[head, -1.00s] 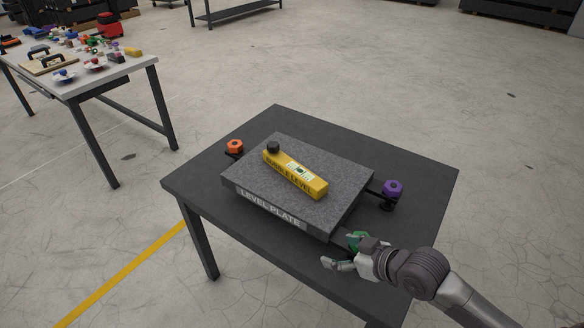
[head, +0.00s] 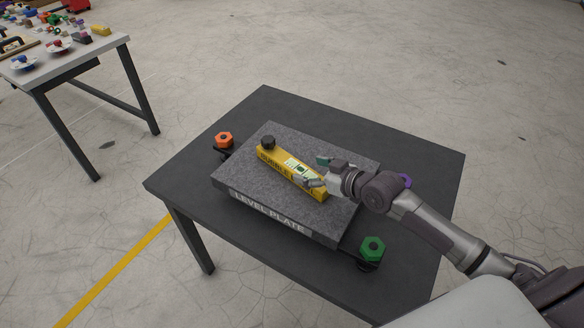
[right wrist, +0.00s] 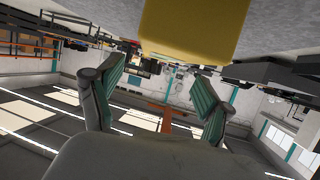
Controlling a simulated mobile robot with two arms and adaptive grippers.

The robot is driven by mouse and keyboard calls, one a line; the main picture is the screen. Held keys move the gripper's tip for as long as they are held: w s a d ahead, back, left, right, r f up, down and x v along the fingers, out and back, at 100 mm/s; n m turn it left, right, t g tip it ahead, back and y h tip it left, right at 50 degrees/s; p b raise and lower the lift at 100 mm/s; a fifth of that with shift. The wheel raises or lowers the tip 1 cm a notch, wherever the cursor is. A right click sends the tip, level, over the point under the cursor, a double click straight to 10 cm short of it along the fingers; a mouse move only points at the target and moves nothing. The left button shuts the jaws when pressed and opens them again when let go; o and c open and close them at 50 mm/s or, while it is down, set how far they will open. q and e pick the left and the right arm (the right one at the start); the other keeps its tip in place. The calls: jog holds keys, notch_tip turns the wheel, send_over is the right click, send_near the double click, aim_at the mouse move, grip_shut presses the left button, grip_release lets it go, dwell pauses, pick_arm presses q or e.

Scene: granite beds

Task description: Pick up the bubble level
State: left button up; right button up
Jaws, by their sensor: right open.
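The yellow bubble level (head: 276,164), with a black knob at its far left end, lies flat on the grey granite level plate (head: 240,175). My right gripper (head: 318,171) is open and empty at the level's right part, one finger in front of it and the other behind in the picture. The near finger covers part of the level's face. In the right wrist view the level (right wrist: 190,28) fills the top middle, beyond the two spread fingers (right wrist: 160,100). My left gripper is not in view.
The plate stands on a dark table (head: 270,105). An orange knob (head: 224,139), a green knob (head: 372,248) and a purple knob (head: 405,180), partly behind my right arm, sit around it. A cluttered workbench (head: 100,48) stands at the far left.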

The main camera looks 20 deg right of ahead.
aim_at(296, 166)
jog(key=shift+x, duration=2.45)
jog(key=shift+w+f, duration=0.2)
jog(key=shift+f, duration=0.1)
jog(key=c, duration=1.3)
grip_shut()
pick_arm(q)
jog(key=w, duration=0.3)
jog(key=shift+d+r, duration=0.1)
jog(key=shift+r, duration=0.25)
pick_arm(e)
jog(key=shift+r, duration=0.1)
